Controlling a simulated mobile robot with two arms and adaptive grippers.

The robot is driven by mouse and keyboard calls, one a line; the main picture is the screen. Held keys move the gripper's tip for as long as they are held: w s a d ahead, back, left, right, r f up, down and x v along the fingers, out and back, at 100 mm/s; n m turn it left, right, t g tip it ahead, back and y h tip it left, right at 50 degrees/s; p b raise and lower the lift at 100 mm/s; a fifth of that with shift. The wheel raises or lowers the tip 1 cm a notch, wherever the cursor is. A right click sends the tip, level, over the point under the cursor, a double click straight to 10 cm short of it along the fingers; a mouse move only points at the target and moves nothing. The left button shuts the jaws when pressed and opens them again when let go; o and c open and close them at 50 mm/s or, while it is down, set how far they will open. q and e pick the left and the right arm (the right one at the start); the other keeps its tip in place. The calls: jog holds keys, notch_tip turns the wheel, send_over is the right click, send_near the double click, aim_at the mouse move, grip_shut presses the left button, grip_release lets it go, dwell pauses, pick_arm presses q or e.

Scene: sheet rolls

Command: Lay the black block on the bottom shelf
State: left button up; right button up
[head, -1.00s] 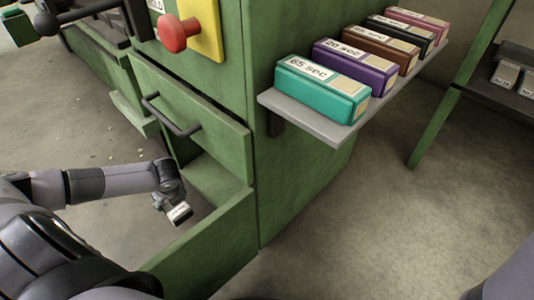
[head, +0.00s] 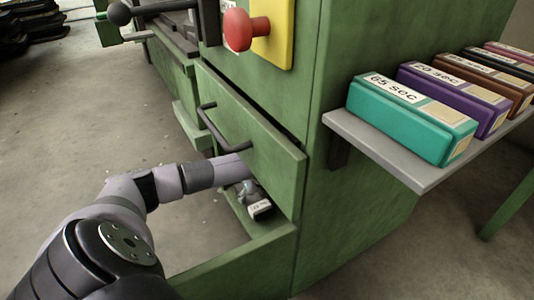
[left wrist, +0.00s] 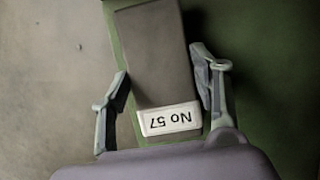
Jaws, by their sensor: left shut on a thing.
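The black block (left wrist: 155,55) is a dark grey-black box with a white label reading "No 57", upside down in the left wrist view. In the head view the block (head: 260,209) is small, its white label end facing me. My left gripper (head: 247,190) is shut on it; in the left wrist view the gripper's fingers (left wrist: 160,95) lie along its two sides. Gripper and block are in the green cabinet's low opening, under the drawer and just above the bottom shelf (head: 240,222). I cannot tell whether the block touches the shelf. My right gripper is out of view.
The drawer front with its dark handle (head: 218,130) hangs right above my left forearm. A low green panel (head: 235,262) edges the opening in front. A grey side shelf (head: 385,155) holds several labelled boxes, the teal one (head: 410,115) nearest. A red knob (head: 245,30) juts out above.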

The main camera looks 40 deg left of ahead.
pick_arm(q)
jog(key=shift+w+d, duration=0.2)
jog(key=shift+w, duration=0.45)
jog(key=w+b, duration=0.2)
jog(key=w+d+b, duration=0.1)
jog(key=shift+w+f+b, duration=0.3)
jog(key=shift+w+f, duration=0.05)
jog(key=shift+f, duration=0.05)
jog(key=shift+s+f+b, duration=0.15)
jog(key=shift+f+b, duration=0.2)
jog(key=shift+b, duration=0.05)
jog(key=shift+r, duration=0.1)
jog(key=o, duration=1.7)
jog(key=shift+c, duration=0.2)
